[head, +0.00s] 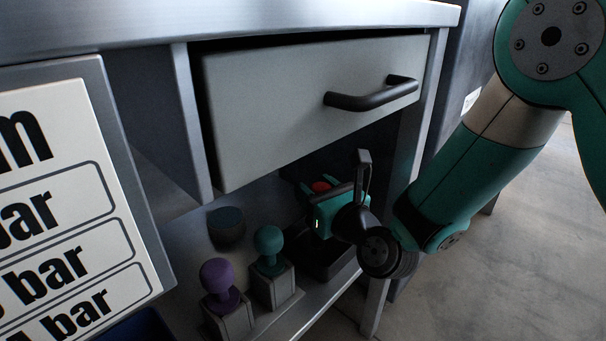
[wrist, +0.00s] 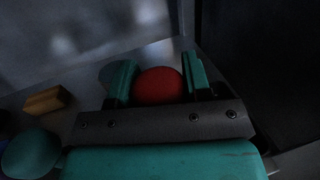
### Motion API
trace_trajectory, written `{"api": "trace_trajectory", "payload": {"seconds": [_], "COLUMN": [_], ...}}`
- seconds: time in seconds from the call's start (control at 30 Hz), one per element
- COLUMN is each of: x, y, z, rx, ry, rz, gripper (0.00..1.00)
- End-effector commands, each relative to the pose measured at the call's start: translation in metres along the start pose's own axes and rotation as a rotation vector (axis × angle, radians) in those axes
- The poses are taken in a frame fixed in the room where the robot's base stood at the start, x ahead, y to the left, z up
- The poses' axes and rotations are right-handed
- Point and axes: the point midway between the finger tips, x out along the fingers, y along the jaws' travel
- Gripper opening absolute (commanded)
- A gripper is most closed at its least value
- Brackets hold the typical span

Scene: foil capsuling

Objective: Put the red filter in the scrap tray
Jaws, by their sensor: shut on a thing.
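The red filter (wrist: 158,86) is a round red thing held between the two teal fingers of my gripper (wrist: 156,88) in the wrist view. In the head view a small part of the red filter (head: 320,186) shows at my gripper (head: 318,195), which is under the drawer, above the lower shelf. A dark open tray (head: 318,262) sits on the shelf beneath my gripper and is partly hidden by it; it may be the scrap tray. The inside of this tray is mostly hidden.
A purple knob (head: 217,276) and a teal knob (head: 268,240) stand on grey blocks left of the tray. A dark round pot (head: 227,226) is behind them. The drawer (head: 300,105) with a black handle (head: 372,95) overhangs the shelf. An orange block (wrist: 46,100) shows in the wrist view.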

Motion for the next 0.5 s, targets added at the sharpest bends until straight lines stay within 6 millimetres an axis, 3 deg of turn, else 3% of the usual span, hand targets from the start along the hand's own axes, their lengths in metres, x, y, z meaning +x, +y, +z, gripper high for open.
{"api": "trace_trajectory", "payload": {"seconds": [0.07,0.13,0.23,0.5], "x": [-0.001,-0.001,-0.001,0.000], "y": [-0.005,-0.004,-0.004,-0.003], "z": [0.005,-0.011,-0.017,-0.016], "rx": [0.000,-0.001,-0.001,0.000], "ry": [0.018,0.019,0.017,0.016], "rz": [-0.008,-0.008,-0.007,-0.005], "gripper": [0.15,0.15,0.15,0.15]}}
